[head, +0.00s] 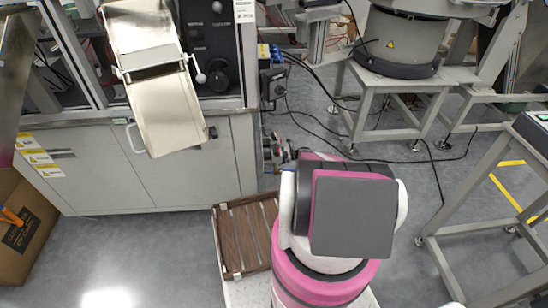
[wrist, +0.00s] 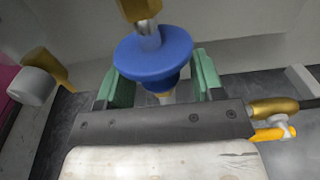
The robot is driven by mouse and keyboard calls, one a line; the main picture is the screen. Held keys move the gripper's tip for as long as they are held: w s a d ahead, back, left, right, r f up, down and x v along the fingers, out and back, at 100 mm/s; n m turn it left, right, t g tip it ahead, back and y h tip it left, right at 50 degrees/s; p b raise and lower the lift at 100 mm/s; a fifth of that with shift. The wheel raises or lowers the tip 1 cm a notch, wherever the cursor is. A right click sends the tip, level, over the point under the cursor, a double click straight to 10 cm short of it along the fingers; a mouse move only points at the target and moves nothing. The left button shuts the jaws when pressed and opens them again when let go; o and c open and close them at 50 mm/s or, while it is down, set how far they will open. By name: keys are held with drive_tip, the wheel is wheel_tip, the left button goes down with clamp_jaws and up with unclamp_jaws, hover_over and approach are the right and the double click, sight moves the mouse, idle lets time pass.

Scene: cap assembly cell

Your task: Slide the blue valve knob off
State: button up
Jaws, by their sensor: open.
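The blue valve knob (wrist: 153,57) is in the upper middle of the wrist view, a round disc on a metal stem under a brass fitting (wrist: 139,9). My gripper (wrist: 157,76) is open, with one green finger on each side of the knob. The knob lies between the fingers, and a gap shows on the left; on the right the finger and knob overlap in the picture, so I cannot tell if they touch. In the head view my own arm hides the gripper, and I cannot make out the knob there.
In the wrist view, a white-capped brass fitting (wrist: 36,86) is at left and a brass part (wrist: 287,107) with an orange piece at right. In the head view, a cabinet (head: 185,165) stands at left and a metal stand (head: 405,78) at upper right. Cables cross the open floor.

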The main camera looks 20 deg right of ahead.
drive_tip(key=s+d, duration=0.2)
drive_tip(key=d, duration=0.8)
drive_tip(key=shift+d, duration=0.25)
drive_tip(key=shift+s+d, duration=0.1)
drive_tip(key=shift+d, duration=0.05)
